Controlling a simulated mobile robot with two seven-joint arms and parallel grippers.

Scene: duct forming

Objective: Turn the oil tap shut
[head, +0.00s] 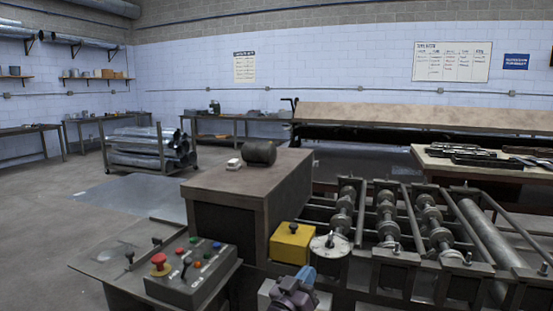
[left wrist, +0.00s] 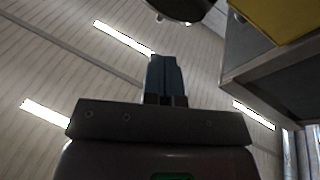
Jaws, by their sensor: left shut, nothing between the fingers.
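A yellow box (head: 292,243) with a black knob (head: 293,228) on top stands at the near left end of the roller machine. I cannot tell whether this knob is the oil tap; no part is marked as such. My left gripper (head: 306,274) is shut and empty, with blue fingers, just below and in front of the yellow box. In the left wrist view its fingers (left wrist: 164,75) are together and point up. The yellow box (left wrist: 280,14) shows there at the upper right, apart from the fingers. My right gripper is not in view.
A pale round disc (head: 330,244) sits right of the yellow box. Rows of rollers (head: 388,217) fill the machine frame. A control panel (head: 190,272) with a red button is at left, below a brown housing (head: 222,186).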

